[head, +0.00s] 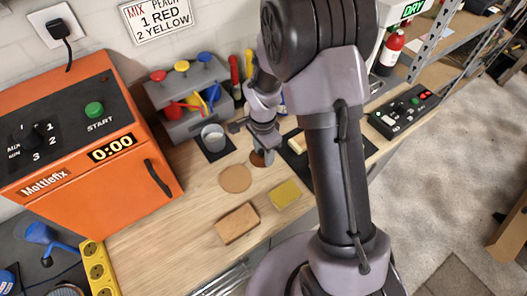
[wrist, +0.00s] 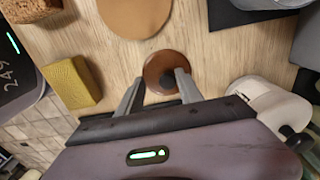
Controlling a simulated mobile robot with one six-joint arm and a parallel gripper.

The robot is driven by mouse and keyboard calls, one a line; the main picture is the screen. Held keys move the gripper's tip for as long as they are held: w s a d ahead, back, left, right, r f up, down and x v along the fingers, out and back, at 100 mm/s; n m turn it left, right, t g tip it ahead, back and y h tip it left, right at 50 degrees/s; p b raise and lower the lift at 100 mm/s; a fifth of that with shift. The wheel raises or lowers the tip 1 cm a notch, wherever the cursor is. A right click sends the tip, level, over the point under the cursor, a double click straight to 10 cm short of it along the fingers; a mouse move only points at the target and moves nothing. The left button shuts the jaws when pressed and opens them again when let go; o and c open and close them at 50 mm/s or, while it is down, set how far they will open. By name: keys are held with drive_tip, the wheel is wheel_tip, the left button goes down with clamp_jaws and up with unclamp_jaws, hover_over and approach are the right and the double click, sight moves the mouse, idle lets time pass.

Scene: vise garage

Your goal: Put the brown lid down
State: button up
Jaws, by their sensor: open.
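The brown lid (wrist: 158,66) is a small, glossy round disc with a darker middle. It appears to lie flat on the wooden bench in the wrist view. In the head view only a bit of the lid (head: 257,160) shows beneath my gripper (head: 264,151). In the wrist view my gripper (wrist: 160,79) is open, with one finger on each side of the lid's near part. I cannot tell whether the fingers touch it. The lid's near edge is close to the gripper body.
A tan round disc (head: 235,178) lies beside the lid, with a yellow sponge (head: 286,194) and a brown block (head: 237,222) nearer. A metal cup (head: 213,137) stands on a dark mat. A white cylindrical thing (wrist: 268,104) lies close to my right finger.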

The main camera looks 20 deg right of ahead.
wheel_tip(320, 180, up, 13)
drive_tip(key=p, duration=0.3)
wheel_tip(320, 180, up, 9)
drive_tip(key=n+t, duration=0.2)
drive_tip(key=n, duration=0.1)
hover_over(263, 154)
drive_tip(key=s, duration=0.4)
drive_tip(key=s+a+r+n+t+y, duration=0.1)
drive_tip(key=s+a+r+n+t, duration=0.1)
drive_tip(key=s, duration=0.5)
drive_tip(key=s+a+r+n+t+y, duration=0.1)
drive_tip(key=s+r+n+t, duration=0.1)
drive_tip(key=s+r+n, duration=0.3)
drive_tip(key=s+r, duration=0.2)
drive_tip(key=s, duration=0.1)
drive_tip(key=shift+a+r, duration=0.15)
drive_tip(key=shift+a, duration=0.2)
wheel_tip(263, 154, down, 8)
drive_tip(key=b, duration=0.8)
